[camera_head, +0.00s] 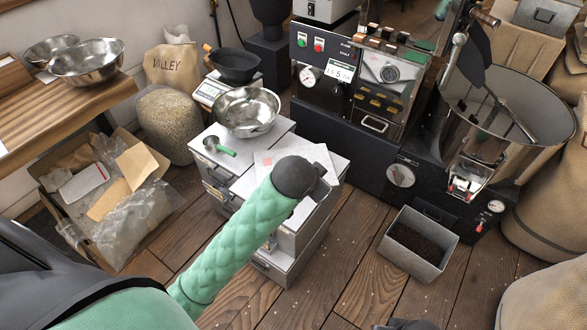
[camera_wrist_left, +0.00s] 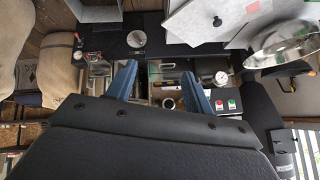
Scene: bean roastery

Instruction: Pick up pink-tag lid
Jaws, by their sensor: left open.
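A flat pale grey lid with a black knob (camera_wrist_left: 217,21) shows at the top of the left wrist view. In the head view a pale flat sheet with a faint pinkish mark (camera_head: 266,160) lies on the grey metal cabinet, partly behind my left arm; I cannot tell for sure that it is the pink-tag lid. My left arm's dark wrist hangs over the cabinet's front right and hides its gripper in the head view. In the left wrist view the blue fingers of my left gripper (camera_wrist_left: 160,82) are spread, with nothing held between them.
A steel bowl (camera_head: 246,112) and a green-handled scoop (camera_head: 219,146) sit on the cabinet (camera_head: 206,163). The black roaster (camera_head: 345,120) stands behind. A bin of dark grounds (camera_head: 447,252) and an open carton (camera_head: 57,198) are on the floor. The front middle floor is clear.

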